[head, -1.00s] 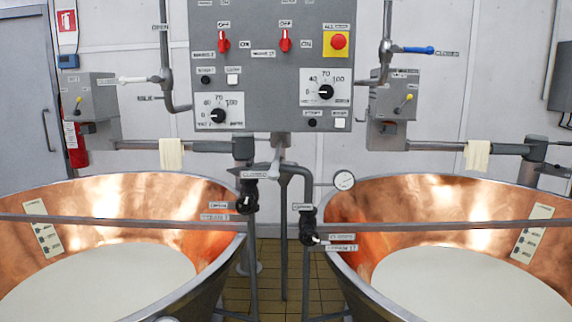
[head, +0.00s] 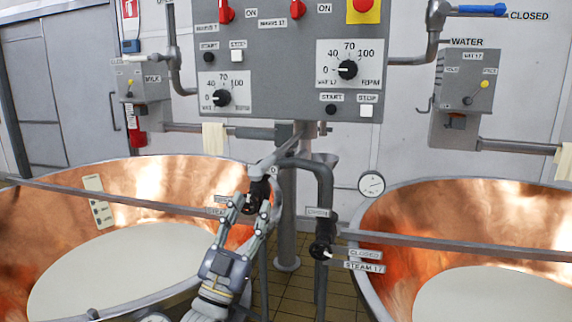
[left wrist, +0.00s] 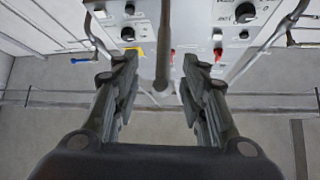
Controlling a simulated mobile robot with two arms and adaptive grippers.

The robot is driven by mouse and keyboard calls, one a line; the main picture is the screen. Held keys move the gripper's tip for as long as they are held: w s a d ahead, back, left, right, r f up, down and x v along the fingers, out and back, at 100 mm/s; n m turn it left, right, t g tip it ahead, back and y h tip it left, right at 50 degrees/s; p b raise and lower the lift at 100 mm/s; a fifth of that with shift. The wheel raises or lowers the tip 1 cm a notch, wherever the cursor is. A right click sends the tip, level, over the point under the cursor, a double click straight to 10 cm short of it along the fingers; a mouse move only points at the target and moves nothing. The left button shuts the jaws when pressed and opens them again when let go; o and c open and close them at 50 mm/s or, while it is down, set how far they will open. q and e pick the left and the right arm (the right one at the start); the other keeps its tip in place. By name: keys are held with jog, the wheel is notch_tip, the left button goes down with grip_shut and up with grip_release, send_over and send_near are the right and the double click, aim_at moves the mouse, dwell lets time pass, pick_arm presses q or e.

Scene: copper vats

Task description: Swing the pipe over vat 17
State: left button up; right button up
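Vat 17 is the copper vat at the right (head: 455,215), with pale liquid inside. A light grey pipe (head: 285,153) by the central post slants down and left, towards the left vat's rim. Its lower end meets a black fitting, partly hidden by my left gripper (head: 252,201). That gripper points up with its fingers spread on either side of the fitting; I cannot tell whether they touch it. The left wrist view shows the fingers apart (left wrist: 160,88), with a dark grey rod (left wrist: 162,45) between them. My right gripper is not in view.
The left copper vat (head: 60,235) also holds pale liquid. Another bent pipe (head: 325,190) with a black valve marked Steam 17 (head: 322,250) stands just right of the post. The control panel (head: 275,75) hangs above. Thin rails cross in front of both vats.

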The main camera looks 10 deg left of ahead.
aim_at(264, 165)
pick_arm(q)
jog(key=x, duration=0.3)
jog(key=p+x, duration=0.1)
jog(key=x, duration=0.2)
jog(key=p+x, duration=0.1)
jog(key=x, duration=0.2)
jog(key=shift+s+a+r, duration=0.2)
jog(key=shift+s+r, duration=0.05)
jog(key=shift+r, duration=0.15)
jog(key=shift+w+r+p, duration=0.35)
jog(key=shift+w+r, duration=0.05)
jog(key=shift+w, duration=0.15)
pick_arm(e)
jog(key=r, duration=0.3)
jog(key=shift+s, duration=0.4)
pick_arm(q)
jog(key=shift+c, duration=0.4)
grip_shut()
